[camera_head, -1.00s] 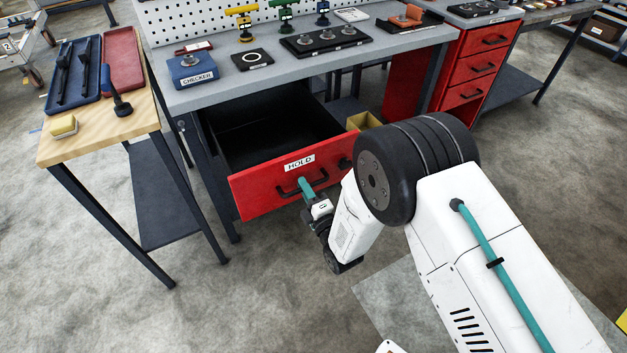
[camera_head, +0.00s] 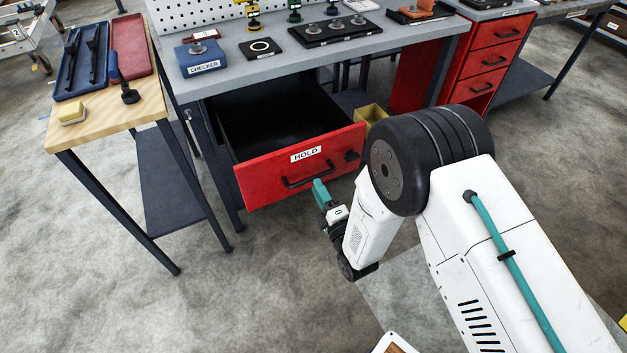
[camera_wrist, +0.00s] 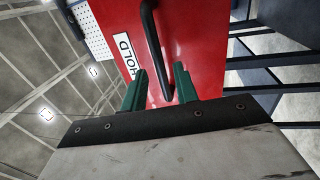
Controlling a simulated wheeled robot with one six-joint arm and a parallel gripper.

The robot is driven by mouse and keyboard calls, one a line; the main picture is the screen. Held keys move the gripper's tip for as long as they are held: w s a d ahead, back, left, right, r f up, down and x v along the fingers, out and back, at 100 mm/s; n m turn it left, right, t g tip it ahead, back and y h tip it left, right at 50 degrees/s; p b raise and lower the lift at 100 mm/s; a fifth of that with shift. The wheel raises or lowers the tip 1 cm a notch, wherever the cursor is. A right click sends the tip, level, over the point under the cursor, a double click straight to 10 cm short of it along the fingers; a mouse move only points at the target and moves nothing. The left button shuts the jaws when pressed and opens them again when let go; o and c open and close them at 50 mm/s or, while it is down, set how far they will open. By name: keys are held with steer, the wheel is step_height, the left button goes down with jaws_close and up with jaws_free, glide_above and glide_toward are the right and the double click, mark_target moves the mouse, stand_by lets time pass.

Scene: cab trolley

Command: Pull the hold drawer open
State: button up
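The red drawer labelled HOLD (camera_head: 303,163) stands pulled out below the grey workbench, and its dark interior looks empty. Its black bar handle (camera_head: 308,175) is on the front, and it also shows in the wrist view (camera_wrist: 152,40). Nothing is held.
The grey bench (camera_head: 270,62) carries a blue CHECKER box (camera_head: 200,58) and several fixtures. A wooden side table (camera_head: 100,115) with trays stands at left. A yellow bin (camera_head: 371,113) sits behind the drawer's right end. Red drawers (camera_head: 492,62) stand at right.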

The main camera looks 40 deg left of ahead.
steer(key=v, duration=0.3)
steer(key=shift+d, duration=0.25)
steer(key=shift+f, duration=0.1)
